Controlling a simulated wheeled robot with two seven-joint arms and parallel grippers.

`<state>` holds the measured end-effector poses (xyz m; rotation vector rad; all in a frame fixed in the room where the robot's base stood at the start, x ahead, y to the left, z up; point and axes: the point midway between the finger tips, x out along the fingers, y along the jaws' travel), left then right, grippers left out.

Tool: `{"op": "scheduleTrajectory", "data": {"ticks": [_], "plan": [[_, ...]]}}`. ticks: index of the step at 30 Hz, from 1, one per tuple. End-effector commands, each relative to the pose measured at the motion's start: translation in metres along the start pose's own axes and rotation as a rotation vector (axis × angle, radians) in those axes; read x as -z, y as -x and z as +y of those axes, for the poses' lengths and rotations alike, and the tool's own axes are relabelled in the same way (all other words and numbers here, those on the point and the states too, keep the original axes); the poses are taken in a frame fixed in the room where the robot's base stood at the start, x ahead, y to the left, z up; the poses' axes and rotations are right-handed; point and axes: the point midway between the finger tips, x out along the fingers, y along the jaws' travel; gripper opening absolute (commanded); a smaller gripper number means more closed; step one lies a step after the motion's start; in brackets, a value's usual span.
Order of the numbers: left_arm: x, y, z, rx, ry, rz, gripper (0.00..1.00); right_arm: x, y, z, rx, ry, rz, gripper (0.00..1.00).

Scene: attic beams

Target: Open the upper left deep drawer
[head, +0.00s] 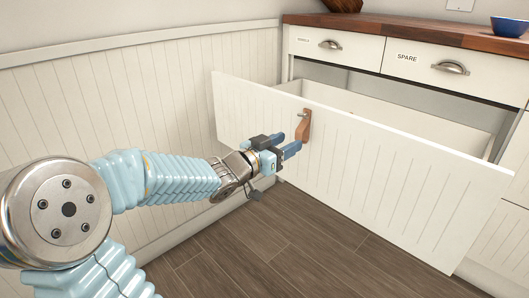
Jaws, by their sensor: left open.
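The white deep drawer (350,165) with a grooved front stands pulled well out below the top row of drawers, and its empty-looking inside shows behind the front. A brown leather pull (304,126) hangs from a metal fixing near the top of the front, left of its middle. My left gripper (294,142) is open, with its blue fingers close to the lower part of the leather pull. I cannot tell whether the fingers touch the pull or stand around it. My right gripper is not in view.
Above are two shallow shut drawers with cup handles; the right one is labelled SPARE (455,70). A wooden worktop (420,32) carries a blue bowl (509,26). A white panelled wall (130,95) runs along the left. The dark wooden floor (290,245) is clear.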

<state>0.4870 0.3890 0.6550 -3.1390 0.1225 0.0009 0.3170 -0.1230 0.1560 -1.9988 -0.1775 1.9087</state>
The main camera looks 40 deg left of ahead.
Motion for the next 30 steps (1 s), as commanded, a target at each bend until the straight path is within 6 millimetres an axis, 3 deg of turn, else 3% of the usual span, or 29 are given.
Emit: {"op": "scheduleTrajectory", "data": {"ticks": [6,13,18,30], "plan": [[0.004,0.056,0.000,0.002,0.001,0.003,0.49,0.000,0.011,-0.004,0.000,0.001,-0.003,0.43],[0.002,0.097,0.000,0.001,0.000,0.001,0.49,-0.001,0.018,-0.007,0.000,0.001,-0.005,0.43],[0.001,0.107,0.000,0.000,0.000,0.001,0.49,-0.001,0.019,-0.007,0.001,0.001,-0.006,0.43],[0.000,0.108,0.000,0.000,0.000,0.000,0.49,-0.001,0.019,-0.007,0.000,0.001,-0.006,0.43]]}}
